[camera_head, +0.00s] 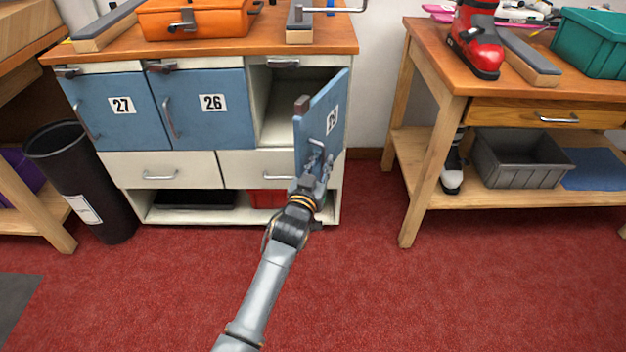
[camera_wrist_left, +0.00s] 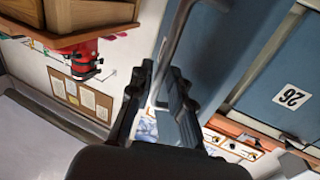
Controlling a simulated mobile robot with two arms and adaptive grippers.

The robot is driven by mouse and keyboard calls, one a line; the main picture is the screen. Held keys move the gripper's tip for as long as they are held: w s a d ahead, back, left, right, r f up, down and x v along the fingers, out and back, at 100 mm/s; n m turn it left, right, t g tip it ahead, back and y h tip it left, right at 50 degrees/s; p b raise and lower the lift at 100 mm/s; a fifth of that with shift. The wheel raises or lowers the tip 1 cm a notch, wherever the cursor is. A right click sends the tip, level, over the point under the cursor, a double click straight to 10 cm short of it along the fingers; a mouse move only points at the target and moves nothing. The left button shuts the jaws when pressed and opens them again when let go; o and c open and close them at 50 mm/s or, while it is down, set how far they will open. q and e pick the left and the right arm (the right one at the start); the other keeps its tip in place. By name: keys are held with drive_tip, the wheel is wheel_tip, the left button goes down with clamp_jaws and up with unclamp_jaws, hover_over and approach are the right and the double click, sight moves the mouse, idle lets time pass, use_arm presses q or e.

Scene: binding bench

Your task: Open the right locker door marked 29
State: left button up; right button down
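The blue locker door marked 29 (camera_head: 319,122) stands swung well out from the right compartment, its free edge toward me. My left gripper (camera_head: 319,160) is at the lower part of the door's outer face. The fingers partly hide the grip. My right gripper is in neither view.
Blue doors 27 (camera_head: 118,118) and 26 (camera_head: 208,122) are shut. A black bin (camera_head: 85,185) stands left of the cabinet. A wooden workbench (camera_head: 421,165) stands to the right. The red carpet (camera_head: 400,300) in front is clear.

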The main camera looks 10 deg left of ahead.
use_arm(q)
drive_tip(key=s+a, duration=0.1)
drive_tip(key=s, duration=0.9)
drive_tip(key=shift+s+a, duration=0.25)
drive_tip(key=shift+s, duration=0.05)
